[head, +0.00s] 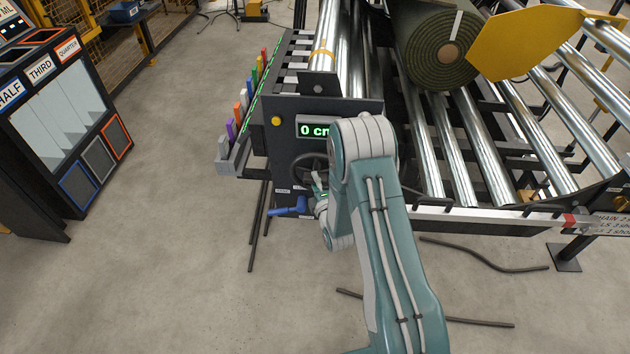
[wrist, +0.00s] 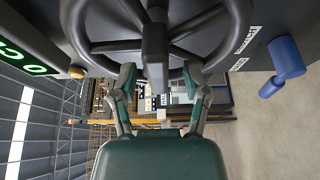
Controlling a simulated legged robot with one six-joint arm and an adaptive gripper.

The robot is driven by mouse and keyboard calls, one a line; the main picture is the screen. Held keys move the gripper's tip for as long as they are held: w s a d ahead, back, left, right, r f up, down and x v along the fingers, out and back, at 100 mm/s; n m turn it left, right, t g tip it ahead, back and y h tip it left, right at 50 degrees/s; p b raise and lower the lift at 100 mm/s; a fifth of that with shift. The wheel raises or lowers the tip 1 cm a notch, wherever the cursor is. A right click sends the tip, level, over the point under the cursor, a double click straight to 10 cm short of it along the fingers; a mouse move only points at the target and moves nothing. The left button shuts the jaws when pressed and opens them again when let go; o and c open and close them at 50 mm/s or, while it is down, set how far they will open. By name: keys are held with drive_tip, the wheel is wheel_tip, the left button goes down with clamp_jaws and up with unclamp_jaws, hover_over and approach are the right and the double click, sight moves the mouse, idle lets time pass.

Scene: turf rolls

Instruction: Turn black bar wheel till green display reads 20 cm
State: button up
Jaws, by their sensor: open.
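The black wheel (head: 305,166) is on the dark front panel of the roller machine, partly hidden by my arm in the head view. In the wrist view the wheel (wrist: 88,46) fills the top, with several spokes and a dark bar (wrist: 155,50) at its middle. The green display (head: 312,130) above the wheel reads 0 cm, its right edge covered by my arm; it shows sideways in the wrist view (wrist: 22,58). My gripper (wrist: 160,76) is open, one finger on each side of the bar's near end; I cannot tell whether they touch it.
A blue handle (head: 290,208) sticks out low beside the wheel. A yellow knob (head: 276,121) is on the panel left of the display. A green turf roll (head: 435,42) lies on metal rollers. A labelled cabinet (head: 60,100) stands at left; bare floor lies between.

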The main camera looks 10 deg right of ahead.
drive_tip(key=shift+w, duration=0.3)
drive_tip(key=shift+d, duration=0.1)
clamp_jaws()
drive_tip(key=shift+w, duration=0.1)
